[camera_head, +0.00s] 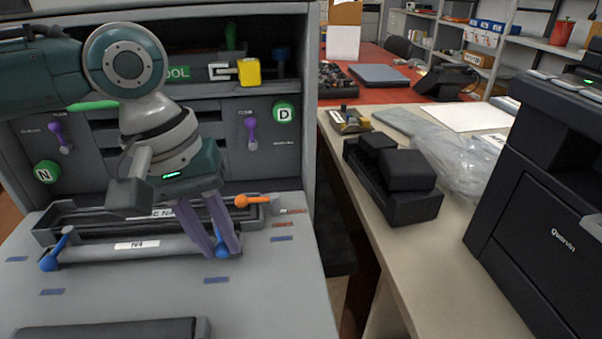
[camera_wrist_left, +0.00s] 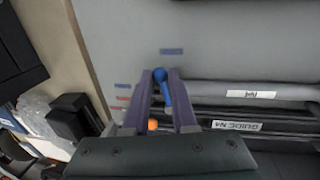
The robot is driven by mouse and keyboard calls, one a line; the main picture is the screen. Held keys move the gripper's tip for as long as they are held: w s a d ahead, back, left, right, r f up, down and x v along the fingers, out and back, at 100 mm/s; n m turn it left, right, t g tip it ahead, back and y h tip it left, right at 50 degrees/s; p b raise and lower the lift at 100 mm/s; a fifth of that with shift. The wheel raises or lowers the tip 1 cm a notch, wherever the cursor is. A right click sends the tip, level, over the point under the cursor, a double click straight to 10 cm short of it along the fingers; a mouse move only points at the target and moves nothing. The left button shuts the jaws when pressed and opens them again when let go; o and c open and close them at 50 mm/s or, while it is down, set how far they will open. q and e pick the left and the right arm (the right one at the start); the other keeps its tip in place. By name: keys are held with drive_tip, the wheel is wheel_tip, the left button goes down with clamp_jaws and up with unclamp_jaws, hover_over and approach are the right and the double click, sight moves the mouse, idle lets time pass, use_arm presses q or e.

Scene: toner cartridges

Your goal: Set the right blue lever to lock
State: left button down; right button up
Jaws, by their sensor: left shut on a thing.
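The right blue lever shows between my left gripper's fingers in the left wrist view (camera_wrist_left: 165,88), its round knob at the fingertips. In the head view only part of its blue knob shows behind the purple fingers (camera_head: 222,250). My left gripper (camera_head: 228,254) reaches down to the right end of the grey cartridge (camera_head: 185,247) labelled N4, its fingers shut on the lever. The left blue lever (camera_head: 56,250) stands at the cartridge's left end. Blue marks lie on the panel in front of the right lever (camera_head: 216,280) and to its right (camera_head: 282,238).
An orange lever (camera_head: 252,200) sits just behind, on the guide (camera_head: 100,212). Purple levers (camera_head: 251,133) and a yellow block (camera_head: 249,72) are farther back. The panel in front is mostly clear. A side table (camera_head: 390,245) with a black device stands right.

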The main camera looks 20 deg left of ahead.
use_arm(q)
drive_tip(key=p, duration=0.1)
drive_tip(key=m+p, duration=0.1)
drive_tip(key=shift+s+a+r+p, duration=0.2)
drive_tip(key=shift+a+r+p, duration=0.1)
drive_tip(key=shift+s+a+f+m+p, duration=0.1)
drive_tip(key=shift+f+m+p, duration=0.1)
drive_tip(key=shift+m, duration=0.25)
drive_tip(key=shift+a+f+m+p, duration=0.1)
drive_tip(key=shift+m+p, duration=0.05)
drive_tip(key=shift+m, duration=0.3)
drive_tip(key=c, duration=0.7)
unclamp_jaws()
drive_tip(key=r, duration=0.3)
drive_tip(key=a+r+p, duration=0.1)
drive_tip(key=r, duration=0.5)
drive_tip(key=shift+s+a+r, duration=0.35)
drive_tip(key=shift+a+r, duration=0.05)
